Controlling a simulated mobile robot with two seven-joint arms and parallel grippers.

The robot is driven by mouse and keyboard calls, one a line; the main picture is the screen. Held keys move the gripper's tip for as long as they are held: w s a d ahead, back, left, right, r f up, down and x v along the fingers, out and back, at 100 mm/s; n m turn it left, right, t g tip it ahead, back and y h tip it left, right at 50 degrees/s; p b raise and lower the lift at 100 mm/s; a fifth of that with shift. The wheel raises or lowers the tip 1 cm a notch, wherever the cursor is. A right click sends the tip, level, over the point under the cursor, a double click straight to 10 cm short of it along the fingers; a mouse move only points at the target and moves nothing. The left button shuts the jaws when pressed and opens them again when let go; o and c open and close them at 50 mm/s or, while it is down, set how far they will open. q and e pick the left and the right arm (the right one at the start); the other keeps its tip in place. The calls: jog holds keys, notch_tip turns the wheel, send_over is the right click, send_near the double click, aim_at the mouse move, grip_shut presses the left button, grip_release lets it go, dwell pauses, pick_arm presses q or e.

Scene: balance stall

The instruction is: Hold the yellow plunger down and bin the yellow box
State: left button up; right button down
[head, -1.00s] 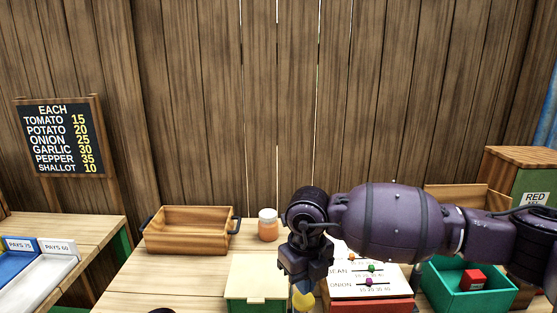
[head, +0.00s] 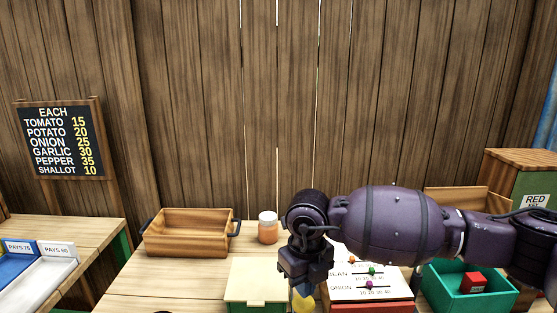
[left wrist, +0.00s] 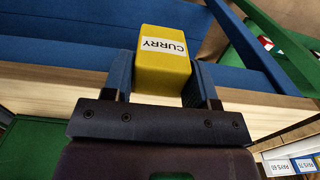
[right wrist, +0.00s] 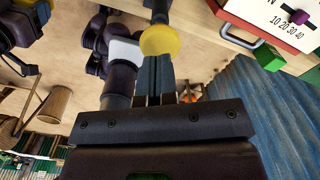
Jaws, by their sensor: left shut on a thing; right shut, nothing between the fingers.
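The yellow box (left wrist: 165,62), labelled CURRY, is between the fingers of my left gripper (left wrist: 162,78) in the left wrist view. My left gripper is shut on it. The head view does not show this box. The yellow plunger (right wrist: 159,41) has a round yellow head; in the head view only part of it (head: 304,303) shows, under my right gripper (head: 303,284). In the right wrist view my right gripper (right wrist: 157,58) is shut and empty, its fingertips at the plunger's head. I cannot tell how far down the plunger is.
A teal bin (head: 436,293) holding a red box (head: 473,282) stands at the right. A slider panel (head: 345,290), a green box with a pale lid (head: 258,275), a jar (head: 268,228) and a wooden crate (head: 190,233) are on the table. Blue surfaces (left wrist: 60,65) lie behind the yellow box.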

pick_arm(q)
jog(key=shift+f, duration=0.1)
pick_arm(e)
jog(key=shift+f, duration=0.15)
dwell(0.4)
pick_arm(q)
jog(key=shift+f+b, duration=0.3)
pick_arm(e)
jog(key=shift+f, duration=0.35)
pick_arm(q)
jog(key=shift+f, duration=0.25)
pick_arm(e)
jog(key=shift+f, duration=0.35)
